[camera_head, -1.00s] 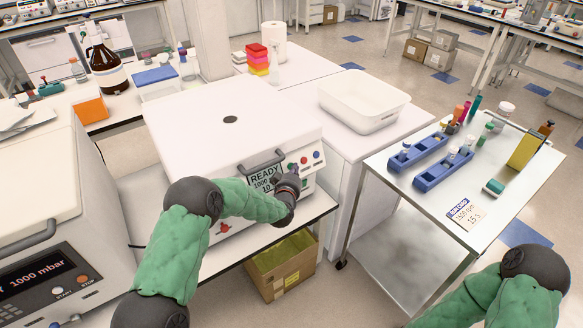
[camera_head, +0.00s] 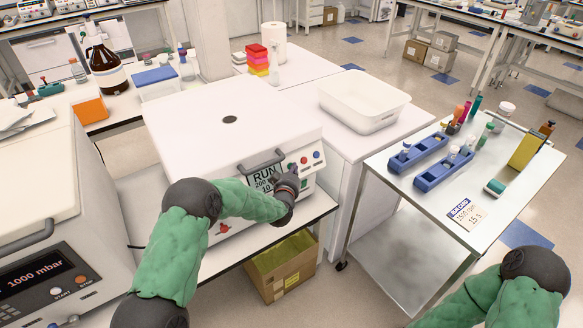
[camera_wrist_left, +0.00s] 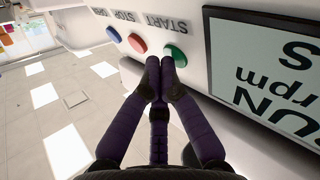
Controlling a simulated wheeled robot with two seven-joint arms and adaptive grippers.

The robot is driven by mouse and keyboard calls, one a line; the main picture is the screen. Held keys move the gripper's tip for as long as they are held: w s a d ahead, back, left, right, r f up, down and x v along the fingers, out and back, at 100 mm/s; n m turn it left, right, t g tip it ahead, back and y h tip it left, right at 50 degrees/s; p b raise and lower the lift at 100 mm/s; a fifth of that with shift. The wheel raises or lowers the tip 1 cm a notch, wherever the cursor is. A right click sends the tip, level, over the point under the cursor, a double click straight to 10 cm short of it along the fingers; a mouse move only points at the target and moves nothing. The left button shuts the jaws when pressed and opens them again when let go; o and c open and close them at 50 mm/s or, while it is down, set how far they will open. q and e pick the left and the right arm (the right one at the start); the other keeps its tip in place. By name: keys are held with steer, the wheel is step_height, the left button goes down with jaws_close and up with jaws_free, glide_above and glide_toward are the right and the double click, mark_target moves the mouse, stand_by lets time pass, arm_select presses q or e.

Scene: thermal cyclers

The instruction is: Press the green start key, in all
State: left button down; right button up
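The white centrifuge-like machine (camera_head: 225,105) has a front panel with a display (camera_head: 264,181) reading "RUN" and smaller figures. In the left wrist view the display (camera_wrist_left: 275,80) is upside down. The green start key (camera_wrist_left: 175,54) is under the printed word START, beside a red key (camera_wrist_left: 138,43) and a blue key (camera_wrist_left: 113,33). My left gripper (camera_wrist_left: 160,66) is shut and empty, fingertips together at the lower edge of the green key; whether they touch it I cannot tell. In the head view my left gripper (camera_head: 290,178) is at the panel. My right gripper is out of view.
A second machine (camera_head: 40,250) at left reads "1000 mbar" and has its own START and STOP keys. A steel cart (camera_head: 420,205) with blue racks and a card stands at right. A white tub (camera_head: 362,103) is behind. A cardboard box (camera_head: 283,270) is below.

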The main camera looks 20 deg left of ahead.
arm_select(q)
steer(key=shift+d+r, duration=0.1)
steer(key=shift+s+d+r, duration=0.25)
steer(key=shift+s+d, duration=0.15)
steer(key=shift+d, duration=0.05)
steer(key=s+d+r+p, duration=0.2)
steer(key=d, duration=0.1)
steer(key=shift+s+d, duration=0.25)
steer(key=shift+s, duration=0.15)
stand_by(0.4)
stand_by(0.6)
